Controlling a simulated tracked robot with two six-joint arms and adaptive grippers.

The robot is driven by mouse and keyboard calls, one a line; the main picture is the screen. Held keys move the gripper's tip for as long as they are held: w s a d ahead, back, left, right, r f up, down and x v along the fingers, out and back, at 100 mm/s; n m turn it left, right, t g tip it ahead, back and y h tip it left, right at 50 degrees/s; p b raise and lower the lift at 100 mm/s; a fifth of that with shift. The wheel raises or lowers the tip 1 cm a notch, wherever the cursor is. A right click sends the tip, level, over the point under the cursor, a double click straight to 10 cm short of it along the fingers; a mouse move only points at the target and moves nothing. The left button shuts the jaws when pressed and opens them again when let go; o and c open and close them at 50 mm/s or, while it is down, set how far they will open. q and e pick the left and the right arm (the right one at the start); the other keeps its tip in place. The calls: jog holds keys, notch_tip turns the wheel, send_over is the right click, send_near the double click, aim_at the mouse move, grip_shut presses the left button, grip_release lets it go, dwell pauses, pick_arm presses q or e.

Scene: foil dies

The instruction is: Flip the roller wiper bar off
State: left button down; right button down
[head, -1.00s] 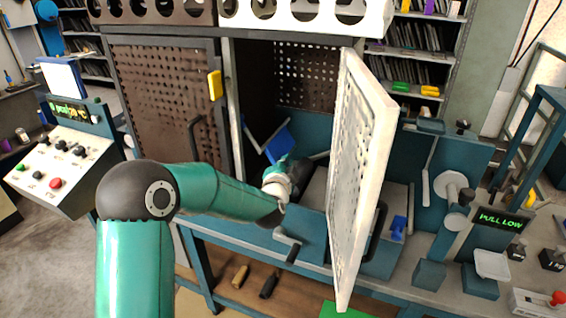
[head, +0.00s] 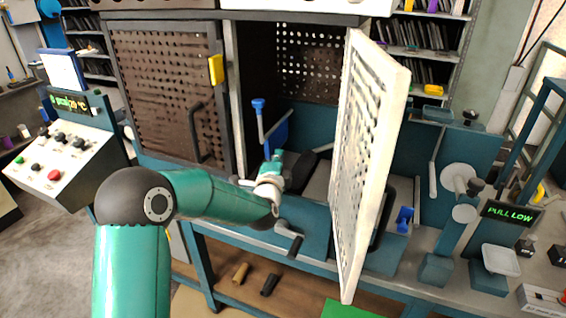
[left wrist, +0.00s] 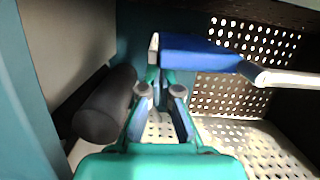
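Inside the open cabinet of the machine, a blue plate (head: 275,140) stands with grey rods. One grey rod rises nearly upright to a blue knob (head: 258,104); I cannot tell which of these parts is the wiper bar. In the left wrist view a blue block (left wrist: 205,54) with a pale rod at its right lies just beyond my left gripper (left wrist: 162,77). A dark roller-like cylinder (left wrist: 104,105) is to its left. In the head view my left gripper (head: 276,160) is just below the blue plate. Whether its fingertips touch anything is unclear. My right gripper is out of view.
A white perforated door (head: 365,160) stands open to the right of my left arm. A brown perforated door (head: 165,95) is on the left. A crank handle (head: 290,240) sticks out below my wrist. A "PULL LOW" display (head: 510,213) is at the right.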

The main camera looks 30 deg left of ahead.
pick_arm(q)
jog(key=shift+a+f, duration=0.15)
jog(key=shift+a, duration=0.05)
dwell(0.5)
jog(key=shift+d, duration=0.5)
jog(key=d, duration=0.3)
jog(key=shift+w, duration=0.3)
jog(key=b+v, duration=0.1)
jog(key=v, duration=0.7)
jog(key=shift+s+d+f+b, duration=0.1)
jog(key=shift+d+b, duration=0.05)
jog(key=shift+b, duration=0.25)
jog(key=shift+v, duration=0.85)
